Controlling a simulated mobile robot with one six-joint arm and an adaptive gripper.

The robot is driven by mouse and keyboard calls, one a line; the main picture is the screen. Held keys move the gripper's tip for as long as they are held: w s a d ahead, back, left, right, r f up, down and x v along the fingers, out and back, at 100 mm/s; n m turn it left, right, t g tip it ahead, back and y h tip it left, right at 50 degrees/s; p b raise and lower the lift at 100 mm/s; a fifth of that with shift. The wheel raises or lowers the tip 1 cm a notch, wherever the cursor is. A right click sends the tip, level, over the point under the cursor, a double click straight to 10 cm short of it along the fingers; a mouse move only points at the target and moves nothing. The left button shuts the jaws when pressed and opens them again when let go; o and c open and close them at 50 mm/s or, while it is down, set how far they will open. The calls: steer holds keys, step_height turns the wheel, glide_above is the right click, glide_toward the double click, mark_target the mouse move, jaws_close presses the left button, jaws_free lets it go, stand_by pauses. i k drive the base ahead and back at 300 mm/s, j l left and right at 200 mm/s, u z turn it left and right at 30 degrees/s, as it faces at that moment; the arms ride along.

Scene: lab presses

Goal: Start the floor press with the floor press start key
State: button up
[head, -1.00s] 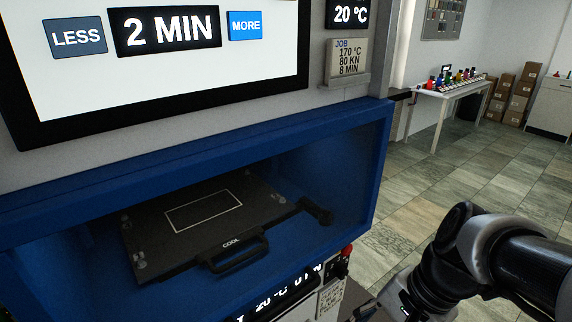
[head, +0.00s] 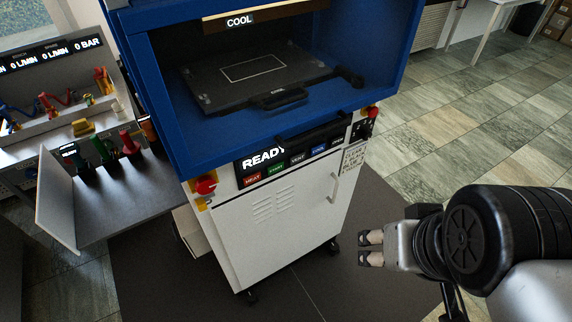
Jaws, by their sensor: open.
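The floor press (head: 165,110) is a blue-framed press on a white cabinet. Its narrow panel has a display (head: 263,158) reading READY above a row of coloured keys. The floor press start key (head: 276,169) is the green one, between the red heat key (head: 253,177) and the vent key (head: 297,160). My gripper (head: 364,248) is at the lower right in the head view, open and empty. It points left, apart from the press, and appears lower than the keys and to their right.
A red emergency button (head: 204,186) sits left of the panel, with another red knob (head: 372,112) at the right. A door handle (head: 333,187) protrudes from the cabinet. A bench (head: 120,200) with coloured valves stands at left.

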mark_target(276, 167)
steer(key=k+j+u, duration=0.1)
steer(key=k, duration=0.45)
steer(key=k+j, duration=0.25)
steer(key=k, duration=0.25)
steer(key=u, duration=0.05)
